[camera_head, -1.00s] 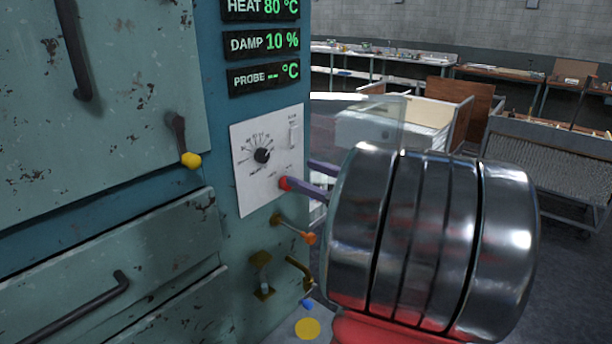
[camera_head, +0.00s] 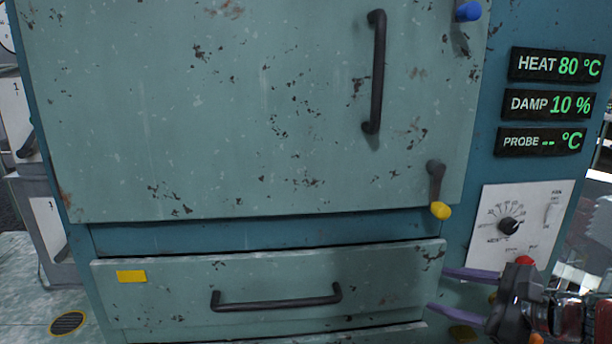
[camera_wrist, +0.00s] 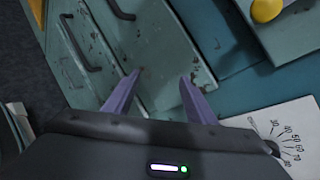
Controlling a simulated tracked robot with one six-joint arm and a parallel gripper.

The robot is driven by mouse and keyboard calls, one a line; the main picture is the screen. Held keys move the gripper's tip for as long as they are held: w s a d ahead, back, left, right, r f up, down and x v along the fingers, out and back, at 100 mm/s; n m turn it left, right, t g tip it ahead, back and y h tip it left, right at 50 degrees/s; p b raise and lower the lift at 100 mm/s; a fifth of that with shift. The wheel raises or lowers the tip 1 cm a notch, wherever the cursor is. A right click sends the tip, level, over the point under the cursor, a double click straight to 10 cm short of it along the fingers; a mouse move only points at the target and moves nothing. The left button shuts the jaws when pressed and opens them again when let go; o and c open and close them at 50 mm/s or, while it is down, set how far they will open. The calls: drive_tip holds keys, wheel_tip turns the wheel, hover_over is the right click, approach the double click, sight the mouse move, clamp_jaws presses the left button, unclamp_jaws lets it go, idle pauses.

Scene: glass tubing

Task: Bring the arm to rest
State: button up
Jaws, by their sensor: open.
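My gripper (camera_head: 450,292) is at the lower right of the head view, in front of the right end of the cabinet's drawer (camera_head: 180,290). Its two purple fingers are apart, with nothing between them. In the wrist view my gripper (camera_wrist: 155,92) also shows open and empty, its fingers pointing toward the drawer fronts (camera_wrist: 160,50). Part of my arm shows at the right edge of the head view. I cannot tell how far the fingertips are from the drawer face.
The teal cabinet has a door (camera_head: 250,120) with a dark handle (camera_head: 376,75) and a yellow-tipped lever (camera_head: 440,208). Displays (camera_head: 556,66) read HEAT 80 °C and DAMP 10 %. A white dial panel (camera_head: 510,225) and red knob (camera_head: 525,261) are close by my gripper. A floor drain (camera_head: 68,323) lies at left.

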drive_tip(key=s+a+f+n+g+h, duration=0.3)
drive_tip(key=s+a+n, duration=0.4)
drive_tip(key=n, duration=0.4)
drive_tip(key=s+a+f+n+g+h, duration=0.3)
drive_tip(key=s+a+n, duration=0.4)
drive_tip(key=n, duration=0.5)
drive_tip(key=shift+a+f, duration=0.15)
drive_tip(key=shift+a, duration=0.95)
